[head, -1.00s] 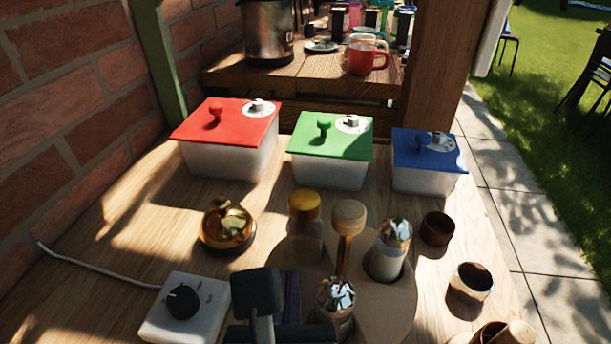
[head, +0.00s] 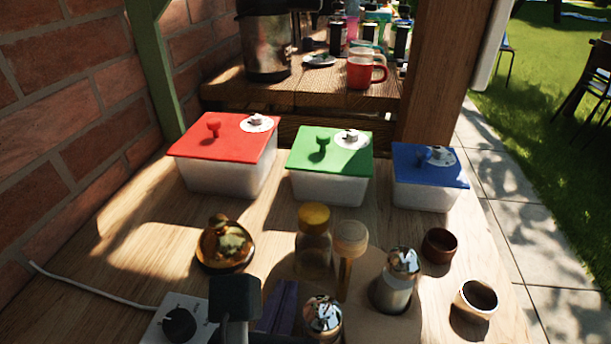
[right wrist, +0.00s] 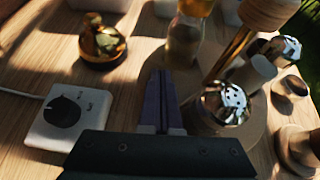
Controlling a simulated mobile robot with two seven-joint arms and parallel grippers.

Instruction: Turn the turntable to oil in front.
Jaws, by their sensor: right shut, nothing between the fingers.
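The turntable (head: 375,326) is a round wooden disc with a wooden-knobbed post (head: 346,265) standing up from it. A glass bottle with a yellow cap (head: 313,243), seemingly the oil, stands at its back left. A chrome-topped white shaker (head: 394,286) stands at the right and a chrome-topped jar (head: 323,316) at the front. My right gripper (head: 286,287) is shut and empty, low at the disc's front left, beside the front jar. In the right wrist view its purple fingers (right wrist: 161,75) lie together left of the jar (right wrist: 224,103); contact cannot be told. My left gripper is not in view.
A brass pot (head: 224,244) and a white dial box (head: 181,324) with a cable are left of the disc. A brown cup (head: 439,245) and a pale-rimmed cup (head: 475,299) are right. Red-, green- and blue-lidded boxes (head: 330,187) line the back.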

